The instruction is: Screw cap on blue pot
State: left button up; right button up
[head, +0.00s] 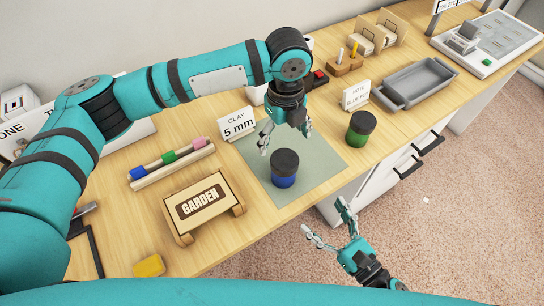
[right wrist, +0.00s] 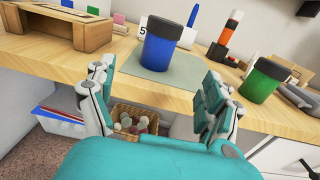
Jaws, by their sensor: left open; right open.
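The blue pot (head: 284,181) stands upright on a grey-green mat (head: 318,165) on the table. A dark cap (head: 285,161) sits on its top; I cannot tell whether its thread is engaged. The blue pot (right wrist: 158,53) and its cap (right wrist: 166,27) also show in the right wrist view. My left gripper (head: 286,139) is open, pointing down just above and behind the cap, and empty. My right gripper (head: 324,214) is open and empty off the table's front edge, with its fingers towards the blue pot and apart from it.
A green pot (head: 359,132) with a dark lid stands right of the mat. A GARDEN sign block (head: 203,203) stands left of it, with a rack of coloured blocks (head: 172,161) behind. A grey tray (head: 418,84) lies further right. An open drawer handle (head: 408,170) juts below the table edge.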

aim_at(290, 176)
pick_arm(q)
jog(key=shift+s+d+r, duration=0.3)
jog(key=shift+s+d, duration=0.2)
jog(key=shift+s, duration=0.1)
jog(key=shift+w+a+f, duration=0.15)
jog(key=shift+w, duration=0.05)
pick_arm(e)
jog(key=x, duration=1.6)
jog(key=shift+w+a+r, duration=0.1)
jog(key=shift+w+a, duration=0.1)
jog(key=shift+w, duration=0.05)
jog(key=shift+c, duration=0.2)
